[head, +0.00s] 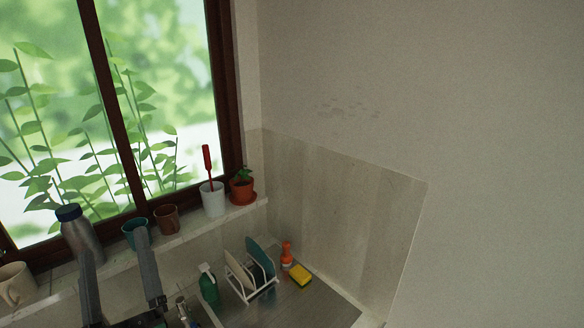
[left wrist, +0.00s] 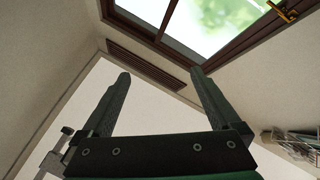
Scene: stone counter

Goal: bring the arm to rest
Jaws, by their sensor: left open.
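My left gripper (head: 117,268) is at the lower left of the head view, with its two grey fingers pointing up and spread apart. It also shows in the left wrist view (left wrist: 159,80), open, with nothing between the fingers. Behind the fingers in that view are a bare wall and the window frame. In the head view the fingers are in front of the window sill, near a grey bottle with a dark cap (head: 80,232) and a teal cup (head: 135,232). I cannot tell whether they touch. My right gripper is not in view.
The sill (head: 215,218) also bears a brown cup (head: 167,218), a white cup with a red-handled tool (head: 213,198), a potted plant (head: 242,188) and a cream mug (head: 16,284). Below are a green spray bottle (head: 209,287), dish rack (head: 246,284), orange bottle (head: 287,254) and yellow sponge (head: 300,274).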

